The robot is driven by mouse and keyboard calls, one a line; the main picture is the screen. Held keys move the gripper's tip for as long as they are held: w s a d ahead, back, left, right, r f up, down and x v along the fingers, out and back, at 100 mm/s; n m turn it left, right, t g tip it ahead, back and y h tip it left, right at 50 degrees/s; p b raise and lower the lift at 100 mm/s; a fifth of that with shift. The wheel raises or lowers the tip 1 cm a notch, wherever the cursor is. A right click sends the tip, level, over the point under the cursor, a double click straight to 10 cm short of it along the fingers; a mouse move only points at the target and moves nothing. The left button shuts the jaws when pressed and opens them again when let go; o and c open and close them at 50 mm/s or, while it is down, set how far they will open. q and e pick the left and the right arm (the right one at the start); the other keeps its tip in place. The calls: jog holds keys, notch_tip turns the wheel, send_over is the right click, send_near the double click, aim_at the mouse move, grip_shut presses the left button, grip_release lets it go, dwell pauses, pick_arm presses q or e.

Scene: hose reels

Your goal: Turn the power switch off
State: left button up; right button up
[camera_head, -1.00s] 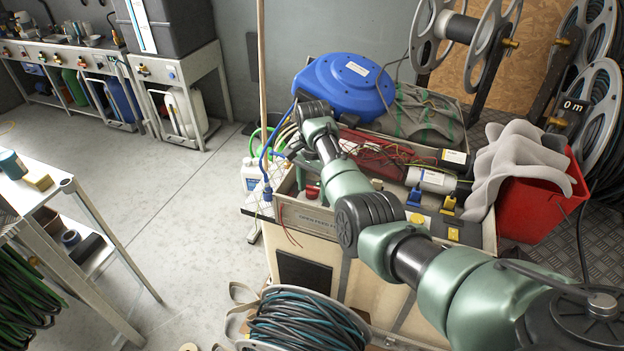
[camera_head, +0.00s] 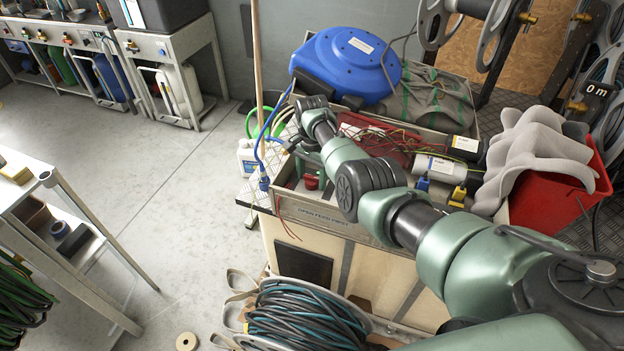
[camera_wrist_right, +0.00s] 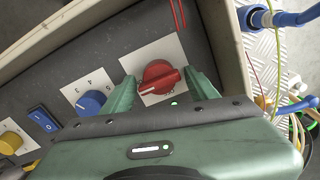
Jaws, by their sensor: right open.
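A red rotary knob (camera_wrist_right: 158,78) with a white pointer line sits on a white plate in the right wrist view. It also shows in the head view (camera_head: 311,182), on the cart's panel. My right gripper (camera_wrist_right: 163,88) is open, with one green finger on each side of the red knob; I cannot tell whether they touch it. Left of it in the wrist view are a blue knob (camera_wrist_right: 90,103), a blue rocker switch (camera_wrist_right: 42,120) and a yellow knob (camera_wrist_right: 10,142). My left gripper is not in view.
Blue hoses (camera_wrist_right: 292,19) and thin wires run beside the panel. On the cart lie a blue reel (camera_head: 346,65), red wires and a grey cylinder (camera_head: 440,168). A red bin (camera_head: 548,200) stands at right. A cable reel (camera_head: 300,318) stands in front.

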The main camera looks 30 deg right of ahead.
jog(key=shift+f, duration=0.25)
jog(key=c, duration=1.1)
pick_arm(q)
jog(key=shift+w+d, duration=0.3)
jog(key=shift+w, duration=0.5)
